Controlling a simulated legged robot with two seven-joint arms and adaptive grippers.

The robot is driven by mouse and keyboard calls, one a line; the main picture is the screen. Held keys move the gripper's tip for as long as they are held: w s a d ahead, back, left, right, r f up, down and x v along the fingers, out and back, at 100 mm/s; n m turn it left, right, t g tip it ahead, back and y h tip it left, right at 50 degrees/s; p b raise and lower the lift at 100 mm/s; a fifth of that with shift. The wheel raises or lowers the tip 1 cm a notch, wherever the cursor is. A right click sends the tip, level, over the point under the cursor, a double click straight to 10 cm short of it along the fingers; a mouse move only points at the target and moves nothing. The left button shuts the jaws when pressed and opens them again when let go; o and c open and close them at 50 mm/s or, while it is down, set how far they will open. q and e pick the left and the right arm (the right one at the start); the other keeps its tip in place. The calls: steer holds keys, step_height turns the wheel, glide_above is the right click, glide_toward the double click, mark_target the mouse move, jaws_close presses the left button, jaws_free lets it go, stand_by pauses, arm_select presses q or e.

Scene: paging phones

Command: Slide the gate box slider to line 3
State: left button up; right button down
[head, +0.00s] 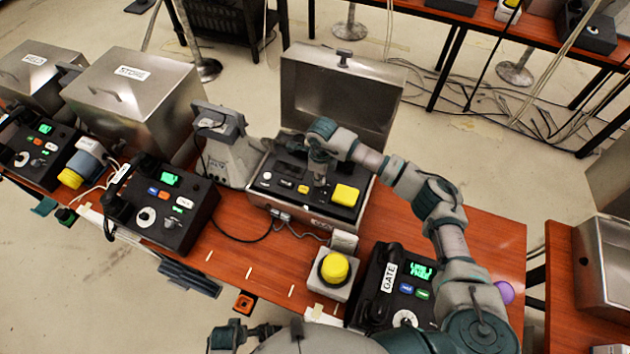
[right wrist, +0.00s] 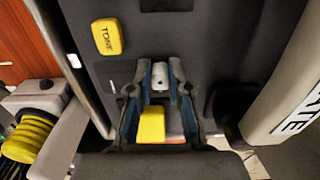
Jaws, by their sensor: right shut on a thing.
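The gate box (head: 262,199) stands open on the table in the middle of the head view, its metal lid raised at the back. Its dark panel carries a large yellow button (head: 346,194) and smaller controls. My right gripper (head: 320,172) reaches down onto this panel from the right. In the right wrist view its fingers (right wrist: 165,78) are shut around a small pale knob (right wrist: 177,72), which looks like the slider. The line numbers cannot be read, so the slider's line is unclear. My left gripper (head: 228,336) shows partly at the bottom edge, its fingers unclear.
A gate phone (head: 390,280) and a grey box with a yellow button (head: 334,268) stand in front of the gate box. Another phone (head: 165,205) and the closed store box (head: 130,95) are on the left. A yellow TONE button (right wrist: 107,36) shows in the right wrist view.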

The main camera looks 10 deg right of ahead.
mark_target(326, 181)
steer(key=shift+d+f, duration=0.2)
steer(key=shift+d, duration=0.35)
steer(key=c, duration=1.2)
jaws_free()
steer(key=shift+c, duration=0.2)
steer(key=shift+o, duration=0.8)
steer(key=shift+d, duration=0.3)
step_height(326, 181, up, 12)
steer(key=shift+d, duration=0.3)
steer(key=shift+w+f, duration=0.1)
steer(key=shift+a, duration=0.4)
